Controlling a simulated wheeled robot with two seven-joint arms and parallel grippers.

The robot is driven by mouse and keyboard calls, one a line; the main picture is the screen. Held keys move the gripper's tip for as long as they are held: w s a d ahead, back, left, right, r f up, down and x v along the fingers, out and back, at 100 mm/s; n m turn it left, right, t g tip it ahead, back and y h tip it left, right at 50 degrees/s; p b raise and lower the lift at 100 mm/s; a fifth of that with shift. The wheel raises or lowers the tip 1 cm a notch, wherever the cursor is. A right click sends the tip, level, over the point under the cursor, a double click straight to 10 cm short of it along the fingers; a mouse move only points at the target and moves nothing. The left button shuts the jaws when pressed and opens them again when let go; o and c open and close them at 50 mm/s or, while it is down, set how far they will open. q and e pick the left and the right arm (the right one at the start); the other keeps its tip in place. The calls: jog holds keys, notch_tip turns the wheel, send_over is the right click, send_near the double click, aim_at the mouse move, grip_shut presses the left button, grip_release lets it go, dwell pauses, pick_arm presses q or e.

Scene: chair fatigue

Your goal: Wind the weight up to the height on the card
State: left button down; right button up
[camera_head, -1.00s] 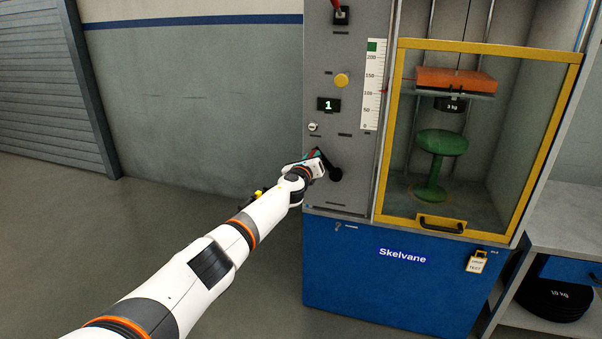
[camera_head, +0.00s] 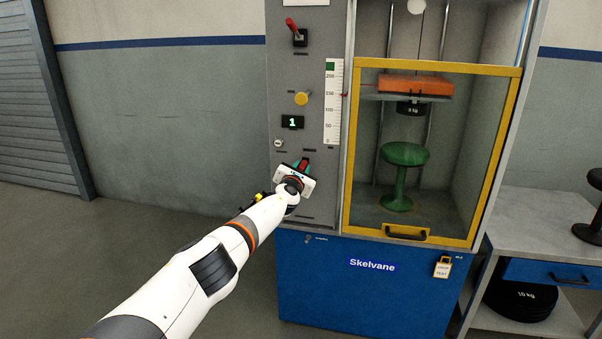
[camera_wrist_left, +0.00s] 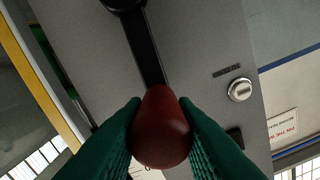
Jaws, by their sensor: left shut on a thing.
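My left gripper (camera_head: 302,168) is shut on the red crank knob (camera_wrist_left: 160,128) on the grey panel; its green fingers lie on both sides of the knob. The black crank arm (camera_wrist_left: 142,48) runs from the knob to a round hub in the left wrist view. The hub is hidden in the head view. The weight, an orange block (camera_head: 415,84) with a black kg-marked piece under it, hangs above the green stool (camera_head: 403,155). A red pointer (camera_head: 344,94) stands near 150 on the white scale (camera_head: 334,120). I cannot identify the height card. My right gripper is out of view.
The yellow-framed door (camera_head: 347,190) is shut in front of the stool. The panel has a red-handled switch (camera_head: 299,37), a yellow knob (camera_head: 301,98), a display (camera_head: 292,122) reading 1, and a keylock (camera_head: 279,143). A bench (camera_head: 530,215) stands right; floor at left is clear.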

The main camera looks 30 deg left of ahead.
pick_arm(q)
jog(key=shift+w+d+f+m, duration=0.1)
jog(key=shift+d+m, duration=0.15)
jog(key=shift+d, duration=0.2)
jog(key=shift+w+d+f+m, duration=0.1)
jog(key=shift+d+m, duration=0.15)
jog(key=shift+d, duration=0.2)
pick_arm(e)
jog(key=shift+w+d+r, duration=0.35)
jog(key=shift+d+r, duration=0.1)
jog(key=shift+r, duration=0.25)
pick_arm(q)
jog(key=c, duration=1.5)
grip_release()
jog(key=shift+f, duration=0.1)
jog(key=o, duration=0.3)
jog(key=shift+d, duration=0.15)
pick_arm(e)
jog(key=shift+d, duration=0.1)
pick_arm(q)
jog(key=shift+a, duration=0.3)
